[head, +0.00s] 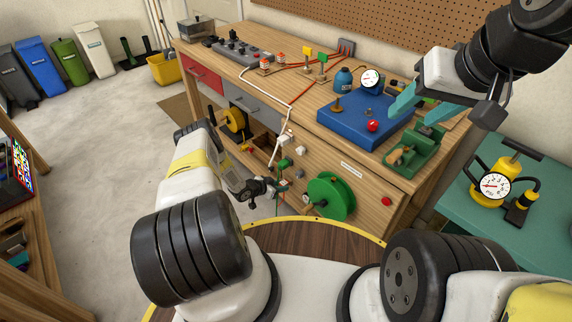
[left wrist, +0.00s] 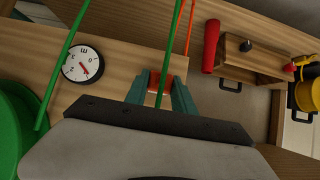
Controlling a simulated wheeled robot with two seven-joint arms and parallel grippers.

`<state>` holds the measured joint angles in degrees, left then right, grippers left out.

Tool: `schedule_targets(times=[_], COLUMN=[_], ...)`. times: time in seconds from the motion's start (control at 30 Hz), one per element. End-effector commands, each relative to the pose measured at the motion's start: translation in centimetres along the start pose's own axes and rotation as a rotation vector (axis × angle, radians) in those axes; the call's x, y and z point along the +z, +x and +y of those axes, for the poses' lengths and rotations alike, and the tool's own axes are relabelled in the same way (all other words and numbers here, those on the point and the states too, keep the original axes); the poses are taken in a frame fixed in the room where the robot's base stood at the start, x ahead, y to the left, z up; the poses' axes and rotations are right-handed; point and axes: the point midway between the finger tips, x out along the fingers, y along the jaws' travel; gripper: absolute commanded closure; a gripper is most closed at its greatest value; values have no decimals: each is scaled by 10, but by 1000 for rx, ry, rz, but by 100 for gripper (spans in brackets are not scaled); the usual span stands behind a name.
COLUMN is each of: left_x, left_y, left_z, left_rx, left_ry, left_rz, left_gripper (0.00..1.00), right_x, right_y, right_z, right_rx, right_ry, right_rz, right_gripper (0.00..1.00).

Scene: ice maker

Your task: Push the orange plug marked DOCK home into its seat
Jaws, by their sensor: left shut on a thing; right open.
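In the left wrist view, my left gripper (left wrist: 160,98) has its teal fingers closed on a small orange-red piece (left wrist: 160,82), which looks like the orange plug. No DOCK marking is readable on it. The piece is against or just in front of the wooden bench front, and I cannot tell how deep it sits. Its seat is hidden. A green cord runs across the fingers. In the head view, my left gripper (head: 281,187) is low at the bench front, left of the green reel (head: 330,197). My right gripper (head: 418,103) is open and empty above the blue board.
A round dial (left wrist: 82,64) is left of my left fingers. A red cylinder (left wrist: 211,45) and a wooden box (left wrist: 232,58) are to the right. White and green plugs (head: 285,162) and cords hang at the bench front. The blue board (head: 350,125) lies under my right gripper.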

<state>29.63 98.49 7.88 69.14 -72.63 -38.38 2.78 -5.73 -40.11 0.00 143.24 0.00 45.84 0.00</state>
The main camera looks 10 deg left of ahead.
Motion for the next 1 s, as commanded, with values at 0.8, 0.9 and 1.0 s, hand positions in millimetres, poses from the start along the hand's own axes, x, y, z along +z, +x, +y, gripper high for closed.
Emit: schedule_targets(times=[0.8,0.9,1.0], left_x=[-1,-1,-1], left_y=[-48,-62,-72], left_z=[-1,-1,0], left_rx=[-1,-1,0], left_ry=[-2,-1,0], left_rz=[0,0,1], left_gripper=[44,44,44], right_x=[0,0,0], right_y=[0,0,0], right_z=[0,0,0], right_rx=[0,0,0], right_ry=[0,0,0], right_rz=[0,0,0], right_gripper=[48,48,48])
